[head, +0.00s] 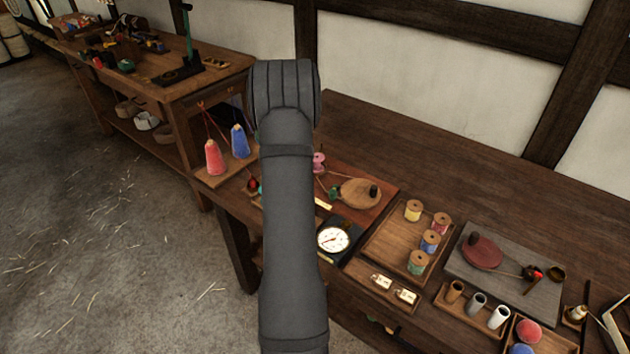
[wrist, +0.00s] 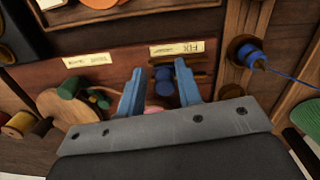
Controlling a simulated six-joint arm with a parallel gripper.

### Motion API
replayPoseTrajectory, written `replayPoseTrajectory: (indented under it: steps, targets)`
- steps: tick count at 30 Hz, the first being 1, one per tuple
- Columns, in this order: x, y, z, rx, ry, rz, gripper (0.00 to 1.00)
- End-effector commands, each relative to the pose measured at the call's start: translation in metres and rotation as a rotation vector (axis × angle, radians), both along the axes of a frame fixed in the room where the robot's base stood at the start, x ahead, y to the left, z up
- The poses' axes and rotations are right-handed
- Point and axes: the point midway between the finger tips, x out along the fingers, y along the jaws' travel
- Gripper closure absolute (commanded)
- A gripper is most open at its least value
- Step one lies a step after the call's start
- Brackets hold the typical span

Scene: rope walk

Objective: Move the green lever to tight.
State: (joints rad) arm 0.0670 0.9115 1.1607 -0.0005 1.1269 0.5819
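I cannot single out a green lever for certain. A small green piece (head: 335,193) sits at the left edge of a round wooden disc (head: 360,191) on the brown board. In the wrist view a dark green knobbed piece (wrist: 72,87) stands by the disc (wrist: 62,108), left of my gripper. My gripper (wrist: 158,72) is open, its two blue fingers spread. A small dark blue piece (wrist: 163,82) shows between them, with no clear grip on it. In the head view my arm hides the gripper and part of the board.
A blue thread cone (head: 240,141) and a red one (head: 213,157) stand left. A dial (head: 333,238) and spool tray (head: 385,251) are nearby.

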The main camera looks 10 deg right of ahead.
Motion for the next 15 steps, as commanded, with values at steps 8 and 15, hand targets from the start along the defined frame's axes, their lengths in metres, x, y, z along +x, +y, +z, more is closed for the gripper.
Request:
replayPoseTrajectory:
  steps: [8, 15]
  targets:
    - [-0.049, -0.074, 0.068, -0.005, -0.036, -0.120, 0.68]
    - [-0.081, -0.106, 0.096, -0.009, -0.056, -0.194, 0.68]
